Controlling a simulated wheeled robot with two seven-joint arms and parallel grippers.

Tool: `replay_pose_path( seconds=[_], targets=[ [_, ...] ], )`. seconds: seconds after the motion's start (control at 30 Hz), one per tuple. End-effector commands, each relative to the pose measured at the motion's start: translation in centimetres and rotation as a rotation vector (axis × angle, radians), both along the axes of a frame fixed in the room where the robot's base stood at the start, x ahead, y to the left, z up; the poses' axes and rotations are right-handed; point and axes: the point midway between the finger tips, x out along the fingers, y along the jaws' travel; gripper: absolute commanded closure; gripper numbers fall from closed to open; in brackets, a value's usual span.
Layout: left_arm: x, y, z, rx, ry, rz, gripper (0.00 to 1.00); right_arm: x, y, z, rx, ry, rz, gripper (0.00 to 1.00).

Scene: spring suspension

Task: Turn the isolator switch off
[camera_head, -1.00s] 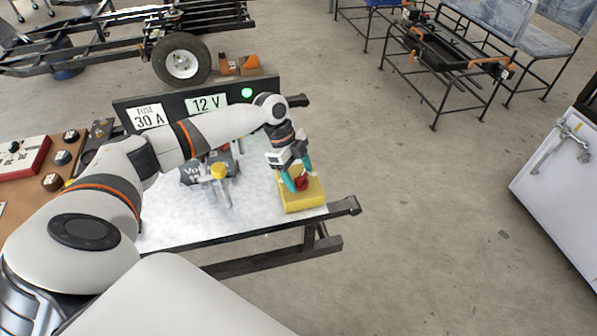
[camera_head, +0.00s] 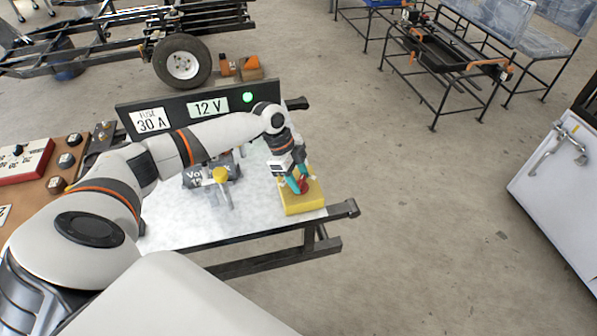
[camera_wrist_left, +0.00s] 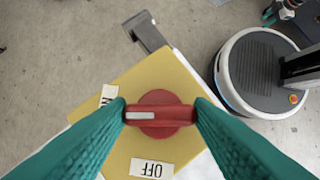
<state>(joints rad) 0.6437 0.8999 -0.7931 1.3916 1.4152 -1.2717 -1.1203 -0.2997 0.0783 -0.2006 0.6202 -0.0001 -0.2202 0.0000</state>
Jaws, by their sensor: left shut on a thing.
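The isolator switch is a yellow block (camera_head: 304,206) with a red knob (camera_head: 302,187), at the right end of the white-topped bench. My left gripper (camera_wrist_left: 160,115) is shut on the red knob's bar-shaped handle, with a teal finger at each end. In the left wrist view the handle lies crosswise, its white mark toward the left finger. An OFF label (camera_wrist_left: 152,168) shows upside down below the knob. Another label (camera_wrist_left: 108,94) at upper left is partly hidden by the left finger. My right gripper is not in view.
A dark panel with a FUSE 30 A sign (camera_head: 151,120), a 12 V sign (camera_head: 207,105) and a lit green lamp (camera_head: 248,97) stands behind the bench. A yellow-topped lever (camera_head: 221,176) is left of the switch.

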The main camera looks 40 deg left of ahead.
Motion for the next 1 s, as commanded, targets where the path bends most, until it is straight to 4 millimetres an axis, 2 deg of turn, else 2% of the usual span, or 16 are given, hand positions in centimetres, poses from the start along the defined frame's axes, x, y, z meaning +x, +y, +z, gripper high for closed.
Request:
replay_pose_path(
  seconds=[0.03,1.0],
  targets=[
    [-0.1,-0.1,0.6,-0.003,0.002,0.033,0.76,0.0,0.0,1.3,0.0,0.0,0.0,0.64],
    [-0.4,-0.6,0.8,-0.002,0.001,0.945,0.76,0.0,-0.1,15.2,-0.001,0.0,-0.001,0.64]
  ],
)
